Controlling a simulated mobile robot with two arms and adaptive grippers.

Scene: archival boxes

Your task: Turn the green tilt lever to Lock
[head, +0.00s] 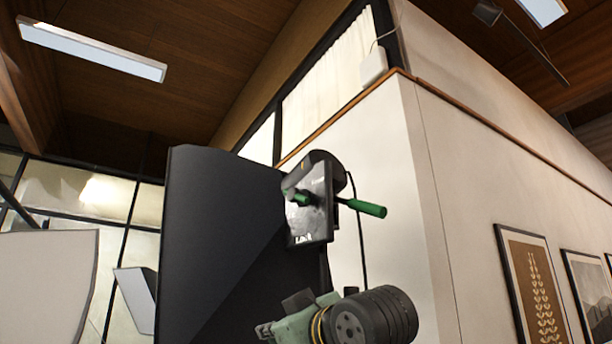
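A green lever (363,208) sticks out to the right from a dark device (318,170) with a pale, glossy plate. A second, shorter green handle (302,198) shows on the left of that plate. The device stands at the right edge of a large black panel (220,240). Any Lock marking is too small to read. Neither of my grippers can be made out, and nothing is seen touching the lever.
Below the lever is a pale green part with a ribbed black cylinder (385,315); I cannot tell what it belongs to. A dark cable hangs behind the lever. A white wall corner (405,180) stands behind, with framed pictures (535,285) at right. A grey panel (50,280) is at lower left.

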